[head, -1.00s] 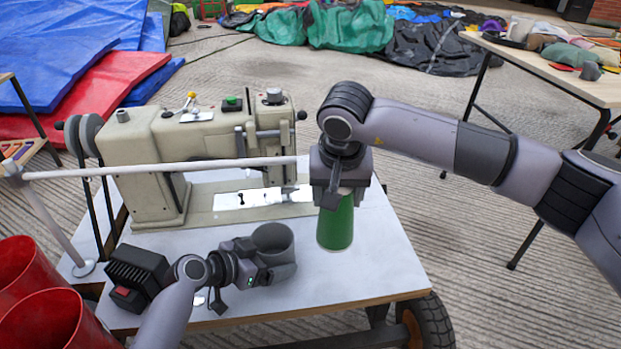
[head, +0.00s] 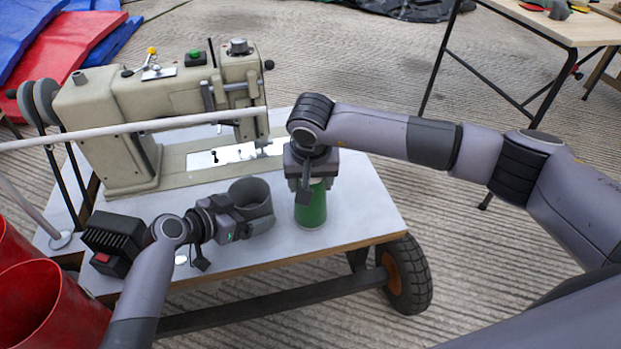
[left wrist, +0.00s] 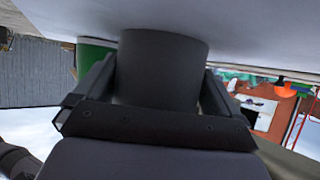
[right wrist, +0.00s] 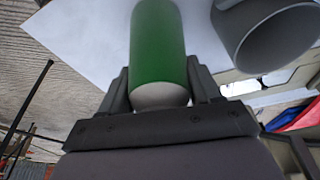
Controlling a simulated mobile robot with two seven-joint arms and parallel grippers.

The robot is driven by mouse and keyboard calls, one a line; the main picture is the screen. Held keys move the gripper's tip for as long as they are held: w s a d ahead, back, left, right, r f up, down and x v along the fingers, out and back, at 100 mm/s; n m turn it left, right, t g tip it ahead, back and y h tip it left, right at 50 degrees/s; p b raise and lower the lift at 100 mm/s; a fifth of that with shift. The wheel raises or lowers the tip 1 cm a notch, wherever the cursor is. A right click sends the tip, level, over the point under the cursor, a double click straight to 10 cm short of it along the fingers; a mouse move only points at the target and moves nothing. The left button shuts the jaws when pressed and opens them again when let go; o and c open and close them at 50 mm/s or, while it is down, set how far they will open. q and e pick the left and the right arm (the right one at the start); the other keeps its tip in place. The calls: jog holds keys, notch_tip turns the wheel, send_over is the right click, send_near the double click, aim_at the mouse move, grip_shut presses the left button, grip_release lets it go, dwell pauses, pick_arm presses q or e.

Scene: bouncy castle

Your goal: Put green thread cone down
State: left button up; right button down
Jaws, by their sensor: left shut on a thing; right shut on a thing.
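The green thread cone (head: 311,207) stands upright at the front right of the white tabletop (head: 352,195), its base seemingly on or just above the surface. My right gripper (head: 308,182) is shut on its upper part from above; in the right wrist view the cone (right wrist: 158,45) sits between the two fingers (right wrist: 160,95). My left gripper (head: 232,212) is shut on a dark grey cup (head: 254,200), left of the cone on the tabletop. The left wrist view shows the cup (left wrist: 160,70) between the fingers (left wrist: 155,95), with part of the green cone (left wrist: 92,55) behind.
A beige sewing machine (head: 165,100) stands at the back of the wheeled table. A pale rod (head: 130,128) crosses before it. A black box (head: 118,238) with a red button and red buckets (head: 50,310) are at left. The tabletop right of the cone is clear.

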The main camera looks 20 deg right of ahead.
jog(key=shift+c, duration=1.1)
grip_release()
jog(key=shift+f, duration=0.1)
jog(key=v, duration=1.1)
jog(key=shift+r, duration=0.3)
jog(key=shift+o, duration=0.4)
jog(key=shift+s+a+r, duration=0.15)
jog(key=shift+r, duration=0.1)
jog(key=x, duration=0.6)
jog(key=shift+a+f, duration=0.2)
jog(key=shift+f, duration=0.15)
jog(key=shift+d+x, duration=0.2)
jog(key=shift+x, duration=1.2)
jog(key=shift+d+x, duration=0.2)
jog(key=shift+x, duration=1.15)
